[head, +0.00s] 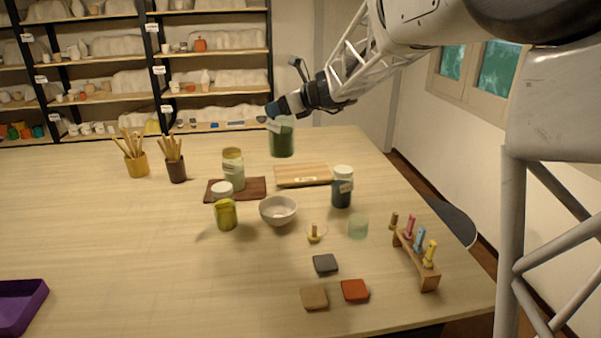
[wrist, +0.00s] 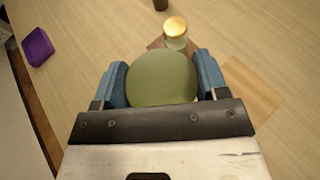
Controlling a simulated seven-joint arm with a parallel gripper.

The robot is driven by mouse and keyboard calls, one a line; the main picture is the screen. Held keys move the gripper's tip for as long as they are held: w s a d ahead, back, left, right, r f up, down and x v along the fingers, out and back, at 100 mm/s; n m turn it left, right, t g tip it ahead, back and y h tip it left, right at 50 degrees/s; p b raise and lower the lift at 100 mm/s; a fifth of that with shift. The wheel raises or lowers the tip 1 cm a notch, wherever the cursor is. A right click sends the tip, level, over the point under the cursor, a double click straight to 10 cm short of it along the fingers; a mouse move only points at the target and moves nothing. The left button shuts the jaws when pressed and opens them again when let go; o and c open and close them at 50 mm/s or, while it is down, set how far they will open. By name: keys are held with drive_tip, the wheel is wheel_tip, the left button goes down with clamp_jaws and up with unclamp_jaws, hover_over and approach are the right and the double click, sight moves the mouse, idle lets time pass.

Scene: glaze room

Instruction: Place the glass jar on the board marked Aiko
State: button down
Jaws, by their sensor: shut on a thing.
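My gripper (head: 275,121) is shut on a green glass jar (head: 283,143), held upright near the back of the table. In the wrist view its round olive-green top (wrist: 162,80) sits between the blue fingers. In the head view the jar is just behind the pale wooden board (head: 290,181); its height above the table is hard to tell. The pale board is bare and has a small label on its front edge, too small to read. It also shows in the wrist view (wrist: 250,88), right of the gripper. A dark brown board (head: 256,190) lies to its left.
A yellow-lidded jar (head: 233,170) stands on the dark board. A white-lidded yellow jar (head: 225,212), a bowl (head: 278,213) and a dark jar (head: 342,192) stand in front. Two brush pots (head: 137,165) are left. A purple tray (head: 18,300) is front left. The left table is mostly clear.

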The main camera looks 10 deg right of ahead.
drive_tip(key=w+d+m+t+h, duration=0.1)
drive_tip(key=w+d, duration=0.1)
drive_tip(key=d, duration=0.2)
drive_tip(key=w+d+m+t, duration=0.1)
drive_tip(key=w+d, duration=0.2)
drive_tip(key=d, duration=0.2)
wheel_tip(320, 180, down, 13)
drive_tip(key=shift+d, duration=0.45)
drive_tip(key=shift+w, duration=0.1)
drive_tip(key=w+f, duration=0.1)
drive_tip(key=w, duration=1.4)
drive_tip(key=shift+f, duration=0.2)
drive_tip(key=shift+w, duration=0.1)
idle(0.4)
